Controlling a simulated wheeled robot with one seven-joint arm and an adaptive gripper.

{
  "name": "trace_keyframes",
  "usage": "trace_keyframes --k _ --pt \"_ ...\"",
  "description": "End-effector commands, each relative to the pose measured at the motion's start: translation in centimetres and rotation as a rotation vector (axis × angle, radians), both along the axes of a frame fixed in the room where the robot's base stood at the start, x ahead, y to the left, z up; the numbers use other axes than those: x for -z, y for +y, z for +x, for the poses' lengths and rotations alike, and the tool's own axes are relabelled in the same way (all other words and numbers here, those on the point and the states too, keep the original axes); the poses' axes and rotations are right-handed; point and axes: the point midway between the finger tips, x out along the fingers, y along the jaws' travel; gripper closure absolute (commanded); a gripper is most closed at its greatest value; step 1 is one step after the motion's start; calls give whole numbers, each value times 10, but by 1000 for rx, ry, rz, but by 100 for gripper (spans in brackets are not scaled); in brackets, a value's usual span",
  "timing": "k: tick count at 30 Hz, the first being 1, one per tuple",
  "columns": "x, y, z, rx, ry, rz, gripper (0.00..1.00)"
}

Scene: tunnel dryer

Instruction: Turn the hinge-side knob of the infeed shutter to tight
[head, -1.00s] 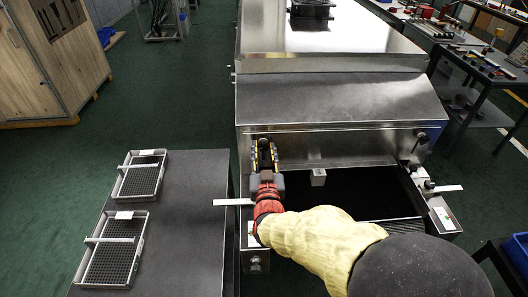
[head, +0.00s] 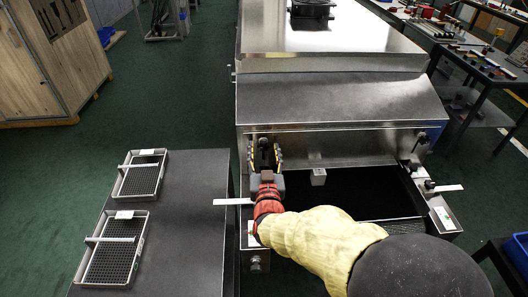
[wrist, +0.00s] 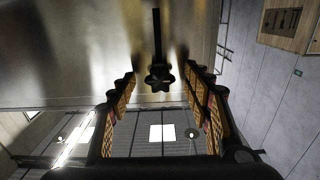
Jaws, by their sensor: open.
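The infeed shutter (head: 340,146) is a shiny steel panel across the front of the dryer. A black lobed knob (wrist: 160,77) with a thin dark stem sits on it, centred between my fingertips in the wrist view. In the head view this left knob (head: 263,143) is partly hidden by my gripper (head: 265,157). My gripper (wrist: 160,88) is open, with one finger on each side of the knob and a visible gap on both sides. A second black knob (head: 421,138) is at the shutter's right end. I cannot tell the hinge side from these views.
A dark table (head: 180,215) with two wire trays (head: 112,255) stands to the left. The dark infeed opening (head: 355,195) lies below the shutter, with a small pale block (head: 318,176) at its edge. A metal tab (head: 232,201) sticks out near my wrist.

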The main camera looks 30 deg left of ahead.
Motion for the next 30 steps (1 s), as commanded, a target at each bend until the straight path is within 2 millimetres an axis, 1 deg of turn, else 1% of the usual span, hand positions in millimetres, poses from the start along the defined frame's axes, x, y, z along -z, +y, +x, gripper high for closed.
trace_keyframes --k 6,10,14,18,22,27,30 --pt "-1 0 -1 0 -2 1 50" --pt "-2 -5 -10 -1 -2 1 50" --pt "-2 -15 -30 -2 -2 1 50" --pt "-2 -29 -56 -3 -2 1 50" --pt "-1 -42 -78 -3 -1 0 50" --pt "-1 -52 -97 -2 -1 1 50" --pt "-1 -56 -103 -1 -1 0 50"
